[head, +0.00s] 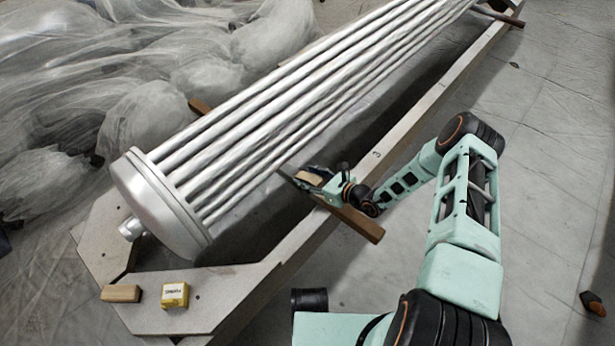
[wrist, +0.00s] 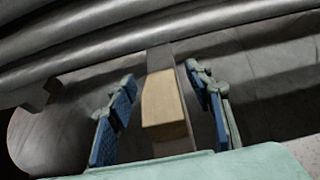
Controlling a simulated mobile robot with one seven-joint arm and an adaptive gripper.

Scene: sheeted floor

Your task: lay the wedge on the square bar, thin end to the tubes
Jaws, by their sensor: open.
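The pale wooden wedge (wrist: 164,103) appears to lie on top of the square bar (wrist: 160,57), in line with it. Its tall end face is towards the wrist camera and its other end points to the grey tubes (wrist: 110,40). In the head view the square bar (head: 358,222) is a brown timber running under the tubes (head: 290,108) across the frame rail. My gripper (wrist: 160,110) is open, with blue-padded fingers on both sides of the wedge and a gap at each side. In the head view my gripper (head: 318,180) partly hides the wedge.
A small wooden block (head: 121,293) and a yellow box (head: 174,295) sit on the frame's near plate (head: 225,290). The bundle's round end plate (head: 160,205) is at left. Clear plastic sheeting lies behind. The floor at right is mostly clear, with a small orange-and-black object (head: 594,303).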

